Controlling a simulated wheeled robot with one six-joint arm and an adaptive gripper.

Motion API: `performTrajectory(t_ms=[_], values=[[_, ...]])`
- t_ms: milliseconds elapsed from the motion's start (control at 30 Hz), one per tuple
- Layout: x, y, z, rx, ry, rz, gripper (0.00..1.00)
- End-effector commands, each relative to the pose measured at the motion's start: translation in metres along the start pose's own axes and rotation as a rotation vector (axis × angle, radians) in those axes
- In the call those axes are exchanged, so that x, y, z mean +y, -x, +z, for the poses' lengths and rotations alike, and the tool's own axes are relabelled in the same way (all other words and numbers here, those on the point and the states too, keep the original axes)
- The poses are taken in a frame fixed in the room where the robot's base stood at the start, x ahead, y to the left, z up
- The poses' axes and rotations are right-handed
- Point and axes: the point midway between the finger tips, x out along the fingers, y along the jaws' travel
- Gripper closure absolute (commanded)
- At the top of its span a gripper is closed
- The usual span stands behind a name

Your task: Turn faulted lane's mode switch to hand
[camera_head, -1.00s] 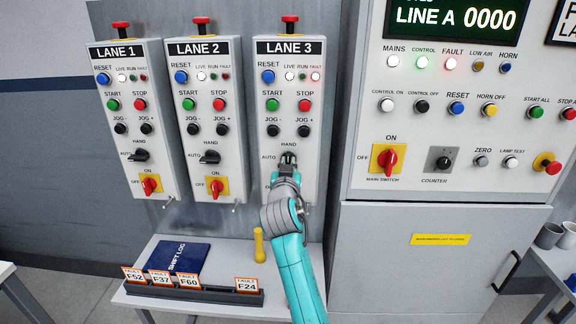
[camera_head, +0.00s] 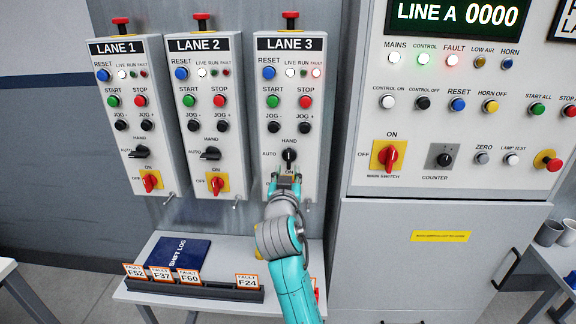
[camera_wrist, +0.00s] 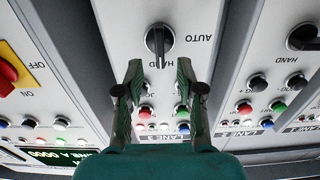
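The lane 3 panel (camera_head: 262,130) has a red-glowing fault lamp (camera_head: 316,73); the fault lamps of lanes 1 and 2 look dark. Its black mode switch (camera_head: 289,157) stands upright, pointing at HAND. In the wrist view, which is upside down, this mode switch (camera_wrist: 159,42) is also vertical, with AUTO to its right. The lane 1 mode switch (camera_head: 140,152) and lane 2 mode switch (camera_head: 210,154) point left to AUTO. My gripper (camera_head: 285,178) is open and empty, just below the lane 3 switch and apart from it. It hides the lane 3 on/off switch.
The main cabinet (camera_head: 365,130) with a red main switch (camera_head: 391,156) stands close on the right. Below the panels, a small table (camera_head: 215,307) holds a shift log (camera_head: 178,252) and a rack of fault tags (camera_head: 190,290). Lane 3's start and stop buttons sit above the mode switch.

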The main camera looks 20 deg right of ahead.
Motion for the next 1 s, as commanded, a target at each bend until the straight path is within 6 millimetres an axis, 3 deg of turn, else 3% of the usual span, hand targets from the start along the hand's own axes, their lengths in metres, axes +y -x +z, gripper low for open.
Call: performTrajectory(t_ms=[100,300,767,867,1000], values=[[-0.001,0.023,0.001,0.000,0.000,-0.002,0.62],[0.000,0.048,0.001,-0.001,0.001,0.000,0.62],[0.000,0.056,0.001,-0.001,0.000,0.000,0.62],[0.002,0.058,0.007,-0.005,0.006,-0.005,0.62],[0.008,0.070,0.040,-0.021,0.033,-0.033,0.62]])
